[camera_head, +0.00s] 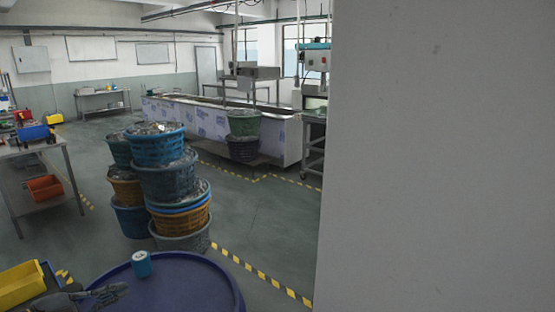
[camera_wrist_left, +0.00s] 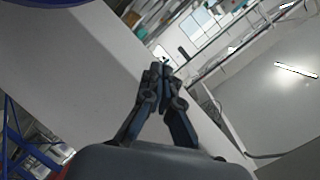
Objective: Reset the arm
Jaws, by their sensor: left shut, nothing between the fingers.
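My left gripper (camera_head: 112,291) shows at the bottom left of the head view, in front of or over the blue round drum top. In the left wrist view the same gripper (camera_wrist_left: 161,76) has its two dark fingers together at the tips, with nothing between them. It points toward a plain pale wall and the window side of the room. My right gripper is in neither view.
A blue drum (camera_head: 185,285) carries a small teal-and-white can (camera_head: 141,263). A yellow bin (camera_head: 20,284) is at the left. Stacked baskets (camera_head: 165,182) stand behind the drum. A blank pale wall (camera_head: 440,160) fills the right. Open floor (camera_head: 265,215) lies between.

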